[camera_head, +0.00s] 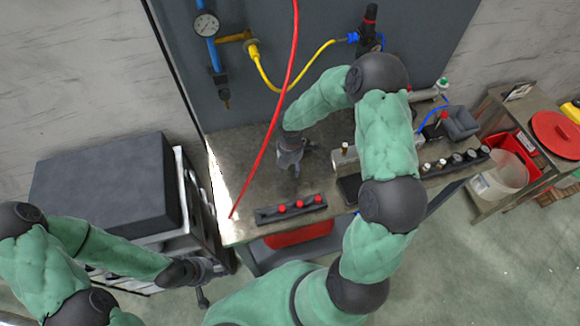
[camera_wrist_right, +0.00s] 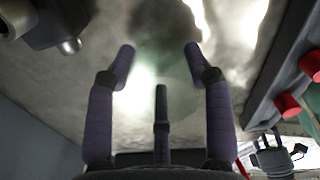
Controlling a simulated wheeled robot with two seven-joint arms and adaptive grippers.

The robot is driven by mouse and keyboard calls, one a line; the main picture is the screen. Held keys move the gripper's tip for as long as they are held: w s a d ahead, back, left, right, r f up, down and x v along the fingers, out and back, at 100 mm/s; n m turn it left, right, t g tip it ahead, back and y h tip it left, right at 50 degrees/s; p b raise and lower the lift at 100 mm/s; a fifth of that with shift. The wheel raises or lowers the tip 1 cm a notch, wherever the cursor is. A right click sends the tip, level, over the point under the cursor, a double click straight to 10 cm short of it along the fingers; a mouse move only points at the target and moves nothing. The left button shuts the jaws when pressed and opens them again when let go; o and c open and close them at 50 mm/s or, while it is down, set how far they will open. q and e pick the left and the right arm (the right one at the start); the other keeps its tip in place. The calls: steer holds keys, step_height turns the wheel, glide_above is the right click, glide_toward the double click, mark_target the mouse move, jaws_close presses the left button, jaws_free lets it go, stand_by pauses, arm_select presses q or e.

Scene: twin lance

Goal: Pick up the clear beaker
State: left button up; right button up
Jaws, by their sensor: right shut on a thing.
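The clear beaker (camera_wrist_right: 178,78) shows in the right wrist view only as a faint, see-through round outline between the fingers. My right gripper (camera_wrist_right: 160,66) is shut on it, two fingers on one side and one on the other. In the head view my right gripper (camera_head: 294,170) points down over the left part of the workbench (camera_head: 240,150); the beaker cannot be made out there. My left gripper (camera_head: 208,280) is low at the left, off the front left corner of the bench, and its fingers are too small to judge.
A dark rack with red caps (camera_head: 291,208) lies along the bench's front edge, close to my right gripper. A red hose (camera_head: 270,128) hangs across the left of the bench. A dark box (camera_head: 105,185) stands left. Small bottles (camera_head: 457,158) and a red bin (camera_head: 515,150) are right.

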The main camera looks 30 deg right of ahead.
step_height(320, 180, up, 3)
steer(key=shift+f, duration=0.2)
steer(key=s+a+r+p, duration=0.2)
steer(key=s+a+r, duration=0.1)
steer(key=s+r, duration=0.6)
steer(key=s, duration=0.4)
steer(key=shift+s+a+r, duration=0.15)
steer(key=shift+s+r, duration=0.1)
steer(key=shift+s, duration=0.05)
